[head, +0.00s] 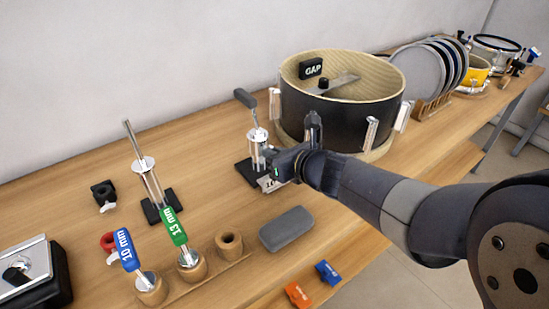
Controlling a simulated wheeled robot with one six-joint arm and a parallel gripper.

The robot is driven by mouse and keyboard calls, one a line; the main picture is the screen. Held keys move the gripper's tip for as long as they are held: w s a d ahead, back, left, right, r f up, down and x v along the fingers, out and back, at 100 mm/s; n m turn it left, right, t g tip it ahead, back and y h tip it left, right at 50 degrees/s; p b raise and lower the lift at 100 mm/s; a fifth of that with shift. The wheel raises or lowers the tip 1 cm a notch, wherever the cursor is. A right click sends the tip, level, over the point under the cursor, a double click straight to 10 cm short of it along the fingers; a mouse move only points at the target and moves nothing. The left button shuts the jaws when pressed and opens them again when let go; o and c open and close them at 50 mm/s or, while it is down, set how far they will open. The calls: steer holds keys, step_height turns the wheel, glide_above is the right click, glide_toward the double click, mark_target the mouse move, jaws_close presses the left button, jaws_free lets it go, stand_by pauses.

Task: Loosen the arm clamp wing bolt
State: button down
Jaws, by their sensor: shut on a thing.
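A metal post stand (257,134) with a dark-handled arm (246,99) tilted out of its top stands on a black base, left of the drum shell. My gripper (271,159) is at the right side of this post, low down and close to its base. It is shut on a small part there, which I take to be the arm clamp wing bolt. The jaws hide that part, so its shape and turn cannot be made out. A white label at the base is partly covered by my gripper.
A drum shell (345,125) with a GAP block (311,68) stands just behind my gripper. A second post stand (148,180), 10 mm (125,247) and 13 mm (175,226) tools in wooden holders, and a grey case (286,228) are nearer. Drumheads (417,73) stand at the right.

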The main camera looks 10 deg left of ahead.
stand_by(0.5)
steer(key=c, duration=1.6)
jaws_free()
steer(key=shift+o, duration=0.2)
steer(key=p+v, duration=0.3)
steer(key=v, duration=0.7)
steer(key=shift+s+d+r, duration=0.2)
steer(key=shift+s+d, duration=0.05)
steer(key=b+x, duration=0.3)
steer(key=x, duration=0.7)
steer(key=shift+w+a+f, duration=0.25)
